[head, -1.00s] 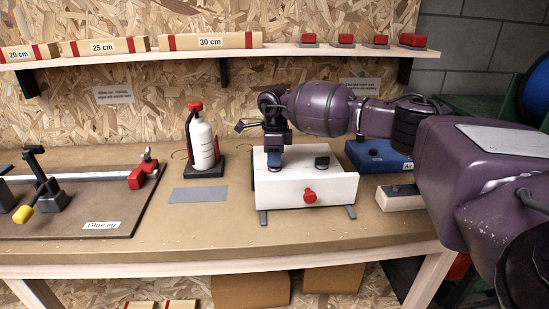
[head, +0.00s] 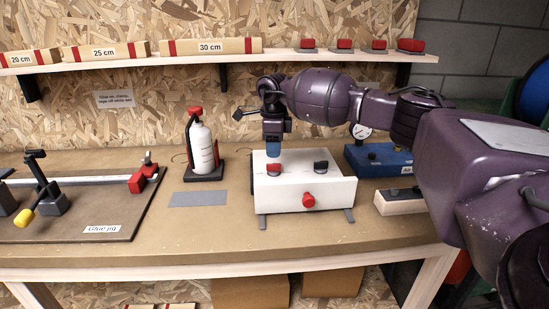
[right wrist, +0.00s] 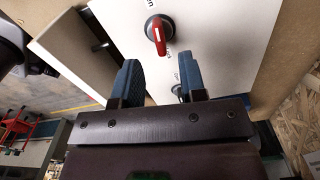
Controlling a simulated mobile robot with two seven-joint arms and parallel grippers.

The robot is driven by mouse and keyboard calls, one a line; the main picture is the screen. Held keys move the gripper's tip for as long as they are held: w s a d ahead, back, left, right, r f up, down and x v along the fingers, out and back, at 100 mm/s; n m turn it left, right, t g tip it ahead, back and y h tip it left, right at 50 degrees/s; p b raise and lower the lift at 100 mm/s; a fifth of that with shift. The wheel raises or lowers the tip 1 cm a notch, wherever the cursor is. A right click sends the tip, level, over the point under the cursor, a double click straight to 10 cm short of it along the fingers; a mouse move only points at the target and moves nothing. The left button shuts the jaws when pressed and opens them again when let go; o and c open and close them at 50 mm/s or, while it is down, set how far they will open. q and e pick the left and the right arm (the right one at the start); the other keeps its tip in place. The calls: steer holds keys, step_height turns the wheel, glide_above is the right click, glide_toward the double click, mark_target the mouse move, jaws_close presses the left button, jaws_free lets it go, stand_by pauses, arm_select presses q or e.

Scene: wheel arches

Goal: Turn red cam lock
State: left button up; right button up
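The white box (head: 300,192) stands on the workbench. The red cam lock (head: 273,168) is on the left of its top, and a black cam lock (head: 321,166) is on the right. A red knob (head: 309,199) is on the front face. My right gripper (head: 273,153) is just above the red cam lock, fingers down. In the right wrist view the red lever (right wrist: 157,36) lies on a dark round base, apart from the blue fingertips. There the right gripper (right wrist: 160,68) is open and empty. My left gripper is out of view.
The glue jig board (head: 75,222) fills the left. A blue box with a gauge (head: 378,160) and a pale block (head: 398,202) are at right. A shelf (head: 130,60) runs above.

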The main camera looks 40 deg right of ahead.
mark_target(274, 164)
step_height(274, 164, up, 6)
stand_by(0.7)
steer(key=shift+s+f, duration=0.1)
